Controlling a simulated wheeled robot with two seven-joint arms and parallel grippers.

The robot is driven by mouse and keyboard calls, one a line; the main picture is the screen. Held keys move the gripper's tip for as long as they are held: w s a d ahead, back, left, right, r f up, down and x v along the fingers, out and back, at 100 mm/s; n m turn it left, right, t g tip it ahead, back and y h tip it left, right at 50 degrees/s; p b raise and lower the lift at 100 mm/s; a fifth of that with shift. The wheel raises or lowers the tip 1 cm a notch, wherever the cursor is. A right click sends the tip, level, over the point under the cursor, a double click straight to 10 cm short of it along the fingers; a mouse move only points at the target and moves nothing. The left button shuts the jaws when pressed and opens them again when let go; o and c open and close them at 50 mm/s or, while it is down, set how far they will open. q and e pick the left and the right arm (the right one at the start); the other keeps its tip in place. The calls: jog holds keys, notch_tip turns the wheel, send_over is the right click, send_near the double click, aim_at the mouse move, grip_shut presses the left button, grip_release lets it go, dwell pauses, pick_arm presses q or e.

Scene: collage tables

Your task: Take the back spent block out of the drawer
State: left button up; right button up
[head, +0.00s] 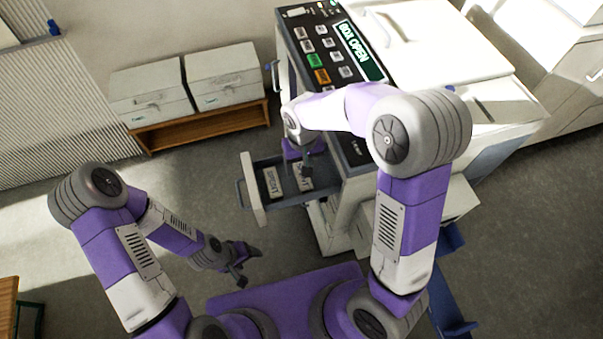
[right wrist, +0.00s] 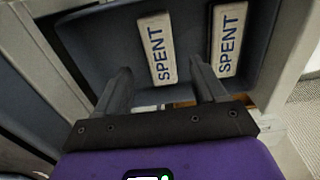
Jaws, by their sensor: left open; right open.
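The drawer (head: 251,196) is pulled out from the front of the white machine. Two white blocks marked SPENT lie in it. The back spent block (head: 304,178) is nearer the machine and partly hidden by my right gripper (head: 305,163). The other spent block (head: 272,183) lies nearer the drawer front. In the right wrist view, my right gripper (right wrist: 162,74) is open and empty, with the back spent block (right wrist: 156,48) ahead between its fingertips and apart from them. The front spent block (right wrist: 229,40) is to the right. My left gripper (head: 246,267) is open and empty over the floor.
The machine's control panel (head: 325,58) with a BOX OPEN display (head: 359,48) is above the drawer. A wooden bench (head: 205,124) with two grey boxes (head: 222,76) stands at the back left. The floor left of the drawer is clear.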

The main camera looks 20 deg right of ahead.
jog(key=f, duration=0.2)
jog(key=f+b, duration=0.1)
jog(key=f, duration=0.1)
jog(key=shift+s+f, duration=0.1)
jog(key=shift+s, duration=0.3)
jog(key=shift+f+b, duration=0.3)
jog(key=shift+f, duration=0.1)
